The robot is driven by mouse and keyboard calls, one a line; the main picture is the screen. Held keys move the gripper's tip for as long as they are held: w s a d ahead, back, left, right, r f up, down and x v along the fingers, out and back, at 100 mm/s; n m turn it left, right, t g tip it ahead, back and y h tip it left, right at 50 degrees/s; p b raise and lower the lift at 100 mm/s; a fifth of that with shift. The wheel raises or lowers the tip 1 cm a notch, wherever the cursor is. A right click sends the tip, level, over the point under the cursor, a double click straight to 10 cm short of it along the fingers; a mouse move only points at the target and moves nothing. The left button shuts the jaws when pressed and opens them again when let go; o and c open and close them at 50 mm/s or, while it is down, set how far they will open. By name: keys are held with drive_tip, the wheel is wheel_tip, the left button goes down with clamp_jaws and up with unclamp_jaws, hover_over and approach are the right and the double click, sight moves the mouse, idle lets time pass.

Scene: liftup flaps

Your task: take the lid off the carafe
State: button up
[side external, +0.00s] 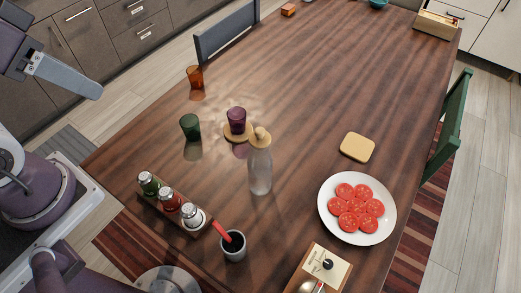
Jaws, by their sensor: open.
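The clear glass carafe (260,172) stands upright near the middle of the wooden table. Its tan lid (260,137) with a small knob sits on top of its neck. My gripper (85,85) is at the upper left, well apart from the carafe. One long grey finger shows clearly; the other is hard to make out. It is open, and I see nothing held in it.
A bottle rack (197,230) and a dark-filled cup (233,246) stand in front. A tomato plate (329,211) lies right.

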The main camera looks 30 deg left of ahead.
drive_tip(key=m+g, duration=0.5)
drive_tip(key=m, duration=1)
hover_over(260, 130)
drive_tip(key=f, duration=0.8)
drive_tip(key=shift+s+a+f, duration=0.1)
drive_tip(key=shift+a+f, duration=0.2)
drive_tip(key=shift+f, duration=0.05)
drive_tip(key=shift+g, duration=0.3)
drive_tip(key=f, duration=0.7)
drive_tip(key=shift+d+f, duration=0.25)
drive_tip(key=shift+f, duration=0.25)
clamp_jaws()
